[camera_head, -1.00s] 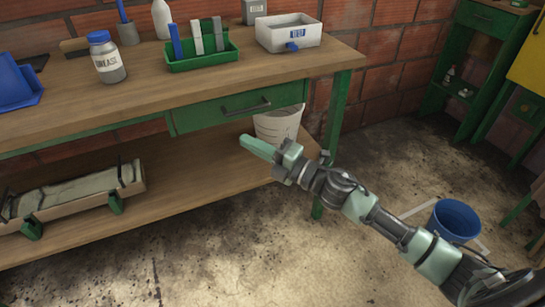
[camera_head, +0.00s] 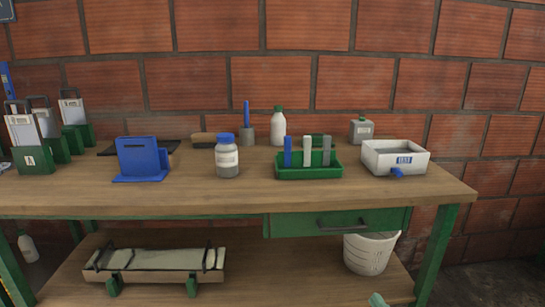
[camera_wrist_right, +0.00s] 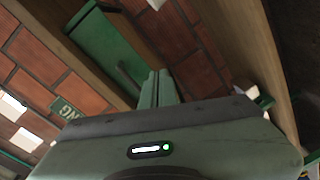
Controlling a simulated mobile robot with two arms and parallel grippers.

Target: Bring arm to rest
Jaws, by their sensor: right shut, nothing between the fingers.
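My right gripper shows only as a pale green fingertip (camera_head: 377,299) at the bottom edge of the head view, in front of the bench's lower shelf. In the right wrist view its two green fingers (camera_wrist_right: 158,88) lie together, shut and empty. The rest of the right arm is outside the head view. My left arm and gripper are not in view.
The wooden workbench (camera_head: 230,204) has a green drawer (camera_head: 335,222). On it stand a blue-lidded jar (camera_head: 227,160), a green rack (camera_head: 310,170) and a white bin (camera_head: 395,158). A white bucket (camera_head: 368,252) and a wooden tray (camera_head: 155,262) are below.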

